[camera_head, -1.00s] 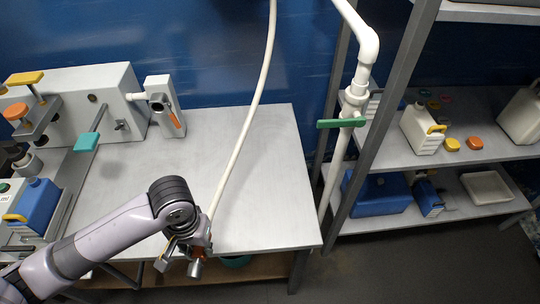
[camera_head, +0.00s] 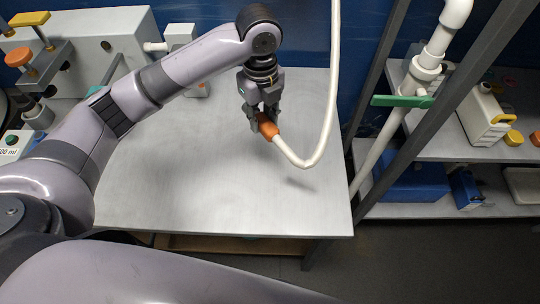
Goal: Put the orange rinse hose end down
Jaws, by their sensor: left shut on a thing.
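My left gripper (camera_head: 262,119) is shut on the orange rinse hose end (camera_head: 268,127) and holds it over the grey table (camera_head: 200,190). The orange end is attached to a white hose (camera_head: 333,90) that hangs from above, bends in a low loop to the right of the gripper and turns back up to it. A faint shadow lies on the table below the loop, and the hose looks raised off the surface. My right gripper is not in view.
White apparatus with orange and yellow knobs (camera_head: 19,55) stands at the back left. A white pipe with a green valve handle (camera_head: 402,101) rises past the table's right side. Most of the tabletop is clear.

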